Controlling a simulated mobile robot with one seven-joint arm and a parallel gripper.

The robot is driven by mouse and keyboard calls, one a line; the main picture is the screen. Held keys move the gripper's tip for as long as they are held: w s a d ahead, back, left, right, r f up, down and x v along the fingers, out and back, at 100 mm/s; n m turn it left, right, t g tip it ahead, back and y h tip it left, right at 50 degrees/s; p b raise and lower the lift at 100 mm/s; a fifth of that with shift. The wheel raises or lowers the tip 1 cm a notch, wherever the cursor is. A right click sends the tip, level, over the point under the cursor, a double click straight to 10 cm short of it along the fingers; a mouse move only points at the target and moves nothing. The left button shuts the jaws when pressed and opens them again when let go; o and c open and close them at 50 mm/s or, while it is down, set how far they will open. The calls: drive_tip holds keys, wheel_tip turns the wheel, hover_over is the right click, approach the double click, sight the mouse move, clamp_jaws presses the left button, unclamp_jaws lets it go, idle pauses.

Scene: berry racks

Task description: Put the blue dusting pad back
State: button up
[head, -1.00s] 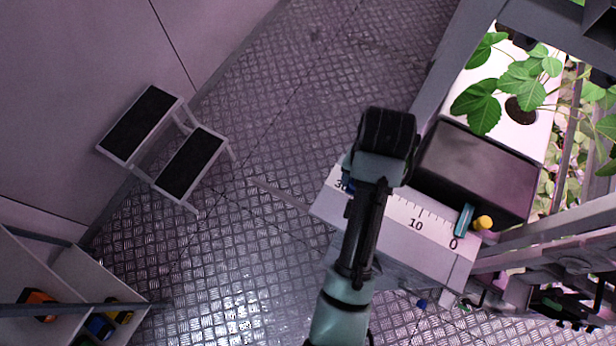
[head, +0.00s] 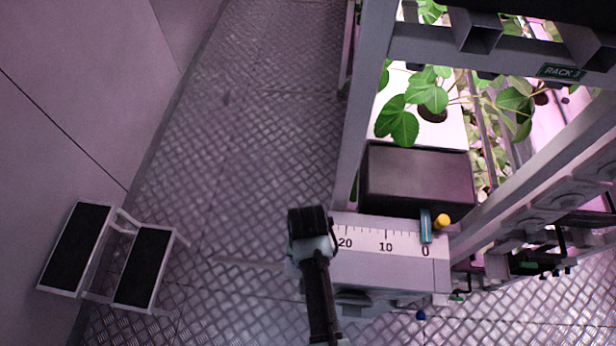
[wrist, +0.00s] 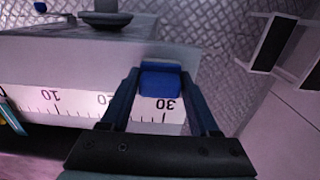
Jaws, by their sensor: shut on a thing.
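The blue dusting pad (wrist: 160,82) is between the two fingers of my gripper (wrist: 160,76) in the wrist view. The fingers are shut on it. It shows in front of the ruler strip near the 30 mark; I cannot tell whether it touches the ledge. In the head view my wrist is over the left end of the ruled ledge (head: 390,270), and it hides the pad and the fingertips.
A dark box (head: 415,180) stands behind the ruler, with a teal piece (head: 426,226) and a yellow knob (head: 442,221) near 0. Rack posts and plants rise beyond it. A two-step stool (head: 110,255) stands left. The floor between is clear.

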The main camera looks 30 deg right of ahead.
drive_tip(key=shift+f, duration=0.15)
drive_tip(key=shift+f, duration=0.2)
drive_tip(key=o, duration=1.2)
drive_tip(key=shift+r, duration=0.1)
